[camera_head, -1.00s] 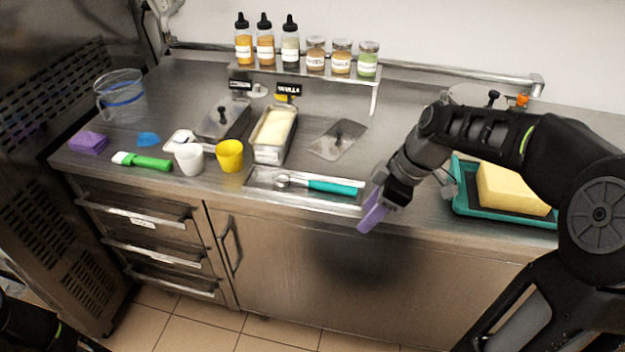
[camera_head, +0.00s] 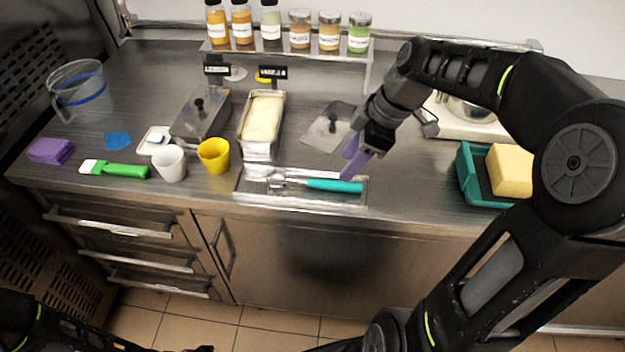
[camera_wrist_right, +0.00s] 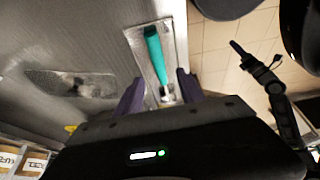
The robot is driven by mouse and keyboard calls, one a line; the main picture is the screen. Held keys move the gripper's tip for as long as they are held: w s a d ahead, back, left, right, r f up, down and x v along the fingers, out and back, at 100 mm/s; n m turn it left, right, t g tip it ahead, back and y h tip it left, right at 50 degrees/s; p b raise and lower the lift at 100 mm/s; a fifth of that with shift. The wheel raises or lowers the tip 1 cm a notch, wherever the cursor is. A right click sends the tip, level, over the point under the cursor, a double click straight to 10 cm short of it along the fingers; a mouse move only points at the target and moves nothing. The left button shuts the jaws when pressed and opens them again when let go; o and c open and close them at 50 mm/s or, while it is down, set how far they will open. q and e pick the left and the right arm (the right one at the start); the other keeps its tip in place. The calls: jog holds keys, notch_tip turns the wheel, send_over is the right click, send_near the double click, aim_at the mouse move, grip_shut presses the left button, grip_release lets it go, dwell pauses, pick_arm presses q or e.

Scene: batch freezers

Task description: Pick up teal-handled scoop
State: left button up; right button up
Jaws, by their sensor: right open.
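The teal-handled scoop (camera_head: 331,185) lies flat in a shallow metal tray (camera_head: 247,190) near the counter's front edge, its metal head to the left and its teal handle to the right. In the right wrist view, the teal handle (camera_wrist_right: 155,58) points away between the purple fingers. My right gripper (camera_head: 353,161) is open and empty, above and just behind the handle; it also shows in the right wrist view (camera_wrist_right: 157,92). The scoop's head is partly hidden there by the gripper body. Part of my left arm shows at the bottom left, but its gripper is not clearly visible.
A metal lid (camera_head: 326,130) lies behind the tray. A teal tray (camera_head: 467,176) with a yellow sponge (camera_head: 511,170) is at right.

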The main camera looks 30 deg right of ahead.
aim_at(332, 182)
jog(key=shift+x, duration=1.1)
jog(key=shift+p+x, duration=0.75)
jog(key=shift+x, duration=1.85)
jog(key=shift+w, duration=0.2)
grip_shut()
